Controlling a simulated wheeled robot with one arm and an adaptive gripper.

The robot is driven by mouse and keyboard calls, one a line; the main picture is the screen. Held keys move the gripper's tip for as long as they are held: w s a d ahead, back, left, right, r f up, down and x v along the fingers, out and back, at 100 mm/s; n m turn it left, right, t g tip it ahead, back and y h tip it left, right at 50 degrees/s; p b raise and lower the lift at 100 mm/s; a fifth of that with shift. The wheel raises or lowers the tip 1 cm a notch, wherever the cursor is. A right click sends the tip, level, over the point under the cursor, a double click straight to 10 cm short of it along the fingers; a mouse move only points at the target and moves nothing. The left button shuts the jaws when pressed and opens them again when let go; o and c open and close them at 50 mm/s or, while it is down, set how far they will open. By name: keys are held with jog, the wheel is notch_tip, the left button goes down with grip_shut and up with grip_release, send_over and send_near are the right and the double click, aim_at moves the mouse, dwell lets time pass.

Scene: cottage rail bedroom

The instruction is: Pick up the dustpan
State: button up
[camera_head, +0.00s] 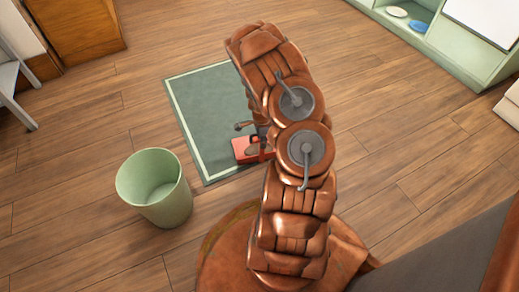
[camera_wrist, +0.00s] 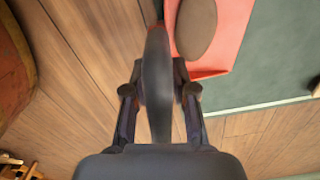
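The red dustpan (camera_head: 246,150) lies over the near right part of the green mat in the head view, partly hidden behind my arm. In the wrist view, part of its red pan (camera_wrist: 222,55) shows at the top, with a brown oval shape over it. A dark, long handle (camera_wrist: 157,85) runs up the middle of that view, between the two fingers of my gripper (camera_wrist: 159,88). The fingers flank the handle closely on both sides and appear to press on it. My gripper is mostly hidden in the head view, just beside the dustpan.
A green mat (camera_head: 203,105) with a pale border lies on the wood floor. An open, pale green bin (camera_head: 155,190) stands left of my arm. A pale green shelf unit (camera_head: 440,45) is at the upper right, and a grey chair (camera_head: 12,80) at the left edge. Floor between is clear.

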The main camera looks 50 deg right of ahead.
grip_shut()
jog(key=shift+r, duration=0.1)
dwell(0.5)
